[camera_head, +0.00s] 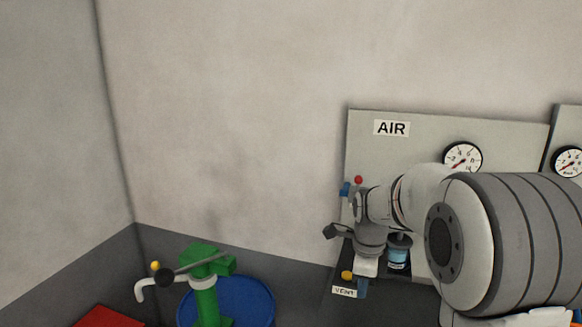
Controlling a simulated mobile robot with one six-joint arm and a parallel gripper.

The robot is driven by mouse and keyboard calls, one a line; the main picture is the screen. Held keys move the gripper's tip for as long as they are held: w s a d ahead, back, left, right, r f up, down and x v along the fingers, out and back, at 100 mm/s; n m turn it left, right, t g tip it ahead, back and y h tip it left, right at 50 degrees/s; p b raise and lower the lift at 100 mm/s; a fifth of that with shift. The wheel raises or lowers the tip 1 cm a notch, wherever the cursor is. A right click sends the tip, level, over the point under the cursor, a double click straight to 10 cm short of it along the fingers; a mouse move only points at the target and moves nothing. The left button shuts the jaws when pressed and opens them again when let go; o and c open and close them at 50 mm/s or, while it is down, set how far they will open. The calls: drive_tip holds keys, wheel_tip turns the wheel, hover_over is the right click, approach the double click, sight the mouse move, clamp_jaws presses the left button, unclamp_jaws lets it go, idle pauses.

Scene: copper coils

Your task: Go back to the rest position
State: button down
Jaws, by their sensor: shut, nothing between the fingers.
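My arm reaches in from the right edge, in front of the AIR panel (400,155). Its small wrist end, with my gripper (364,270), is at the panel's lower left, just above and right of the VENT label (344,291). My gripper is small in view, shut, with nothing seen held in it. A blue part shows just below it; I cannot tell whether they touch. A dark part juts out left of the wrist.
A gauge (462,158) is on the AIR panel, and a second panel with a gauge (569,161) is at the right edge. A blue drum (245,299) with a green hand pump (205,297) stands lower left, beside a red surface (108,318). Bare wall fills the upper left.

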drive_tip(key=s+r+n+t, duration=0.1)
drive_tip(key=s+n, duration=1)
drive_tip(key=s+a+r+n+t, duration=0.1)
drive_tip(key=s+r+n+t, duration=0.1)
drive_tip(key=s+n, duration=0.8)
drive_tip(key=shift+s+a+r+n+b, duration=0.15)
drive_tip(key=shift+s+r+n+b, duration=0.2)
drive_tip(key=shift+s, duration=0.35)
drive_tip(key=c, duration=2.1)
unclamp_jaws()
drive_tip(key=shift+f, duration=0.1)
